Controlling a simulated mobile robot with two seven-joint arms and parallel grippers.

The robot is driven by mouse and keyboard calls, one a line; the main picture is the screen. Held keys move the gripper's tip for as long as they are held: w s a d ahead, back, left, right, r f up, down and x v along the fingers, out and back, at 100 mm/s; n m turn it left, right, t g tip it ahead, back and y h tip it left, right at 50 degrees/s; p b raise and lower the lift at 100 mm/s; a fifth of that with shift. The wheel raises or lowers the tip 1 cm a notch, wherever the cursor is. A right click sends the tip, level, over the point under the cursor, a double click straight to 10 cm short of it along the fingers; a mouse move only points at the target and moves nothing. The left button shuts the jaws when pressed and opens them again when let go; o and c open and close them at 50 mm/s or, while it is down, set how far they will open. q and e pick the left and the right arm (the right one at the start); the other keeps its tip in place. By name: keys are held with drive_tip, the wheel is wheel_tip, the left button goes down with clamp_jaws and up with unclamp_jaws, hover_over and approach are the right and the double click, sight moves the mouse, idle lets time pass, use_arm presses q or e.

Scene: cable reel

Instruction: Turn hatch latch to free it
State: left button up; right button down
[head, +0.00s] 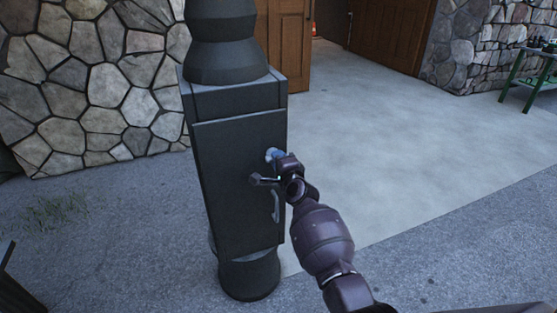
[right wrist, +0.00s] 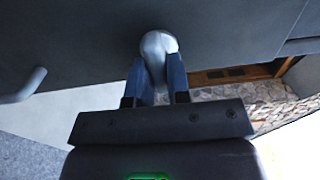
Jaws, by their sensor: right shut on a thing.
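The hatch (head: 235,190) is a dark grey door on the front of a dark post. The hatch latch is a rounded light grey piece on the upper right of the hatch, and it shows best in the right wrist view (right wrist: 157,45). My right gripper (head: 273,155) is at the latch; in the right wrist view its two blue fingers (right wrist: 157,75) are shut on the latch, one on each side. A curved grey handle (head: 275,205) is on the hatch below the latch, and it also shows in the right wrist view (right wrist: 25,87). The hatch looks flush with the post. My left gripper is not in view.
A stone wall (head: 90,80) stands behind the post on the left. An open wooden door (head: 290,40) and a pale concrete floor (head: 400,120) lie behind. A green-legged table (head: 528,82) stands far right. The paving around the post is mostly clear.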

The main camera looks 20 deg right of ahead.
drive_tip(key=c, duration=1.1)
unclamp_jaws()
drive_tip(key=s+p, duration=0.1)
drive_tip(key=s, duration=0.4)
drive_tip(key=s+p, duration=0.1)
drive_tip(key=s, duration=0.4)
drive_tip(key=shift+s+d, duration=0.2)
drive_tip(key=shift+s, duration=0.2)
